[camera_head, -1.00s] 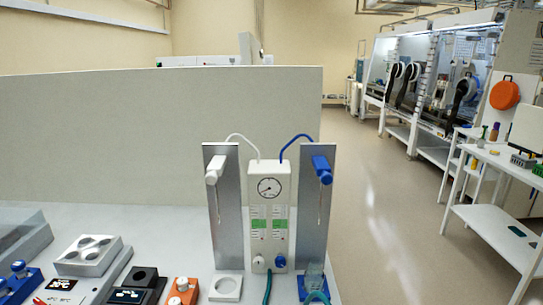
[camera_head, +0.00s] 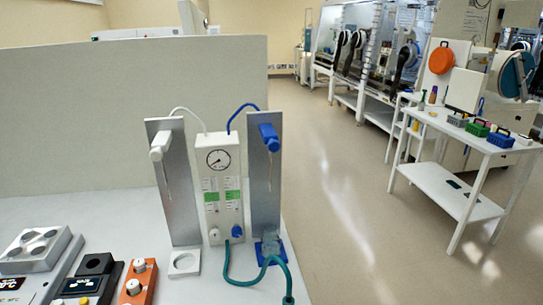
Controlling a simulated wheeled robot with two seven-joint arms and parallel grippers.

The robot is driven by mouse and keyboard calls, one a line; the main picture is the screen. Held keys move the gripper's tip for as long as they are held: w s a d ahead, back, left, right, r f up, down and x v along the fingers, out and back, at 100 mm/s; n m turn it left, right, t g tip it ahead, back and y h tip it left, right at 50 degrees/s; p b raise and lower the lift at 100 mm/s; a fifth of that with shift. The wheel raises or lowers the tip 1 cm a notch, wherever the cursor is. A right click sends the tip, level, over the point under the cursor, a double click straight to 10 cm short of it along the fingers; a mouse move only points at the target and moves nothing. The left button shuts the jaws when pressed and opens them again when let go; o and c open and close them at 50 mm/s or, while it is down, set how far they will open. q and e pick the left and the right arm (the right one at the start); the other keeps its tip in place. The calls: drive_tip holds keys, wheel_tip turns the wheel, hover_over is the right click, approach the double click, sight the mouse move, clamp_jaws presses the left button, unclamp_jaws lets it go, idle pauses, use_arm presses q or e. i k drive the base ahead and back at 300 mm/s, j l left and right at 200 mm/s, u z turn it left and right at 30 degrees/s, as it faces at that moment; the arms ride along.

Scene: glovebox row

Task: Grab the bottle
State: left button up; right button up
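Two small bottle-like items stand on the white cart at the right: a brown and purple one (camera_head: 433,96) and a slim green one (camera_head: 422,99). They are far off and small, so I cannot tell which is the bottle. A clear glass vessel (camera_head: 270,246) stands on a blue base at the near bench's right end, below a blue nozzle (camera_head: 268,133). Neither of my grippers is in view.
The near bench (camera_head: 110,220) holds a gauge unit (camera_head: 220,163), a teal hose (camera_head: 262,270) and several small devices. The white cart (camera_head: 450,130) carries several coloured racks. Open floor (camera_head: 345,215) lies between bench and cart. Glovebox cabinets line the back.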

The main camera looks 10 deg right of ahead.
sight(270, 240)
drive_tip(key=l+u, duration=0.2)
drive_tip(key=u, duration=0.15)
drive_tip(key=l+u, duration=0.15)
drive_tip(key=u, duration=0.2)
drive_tip(key=k+l+u, duration=0.1)
drive_tip(key=u, duration=0.25)
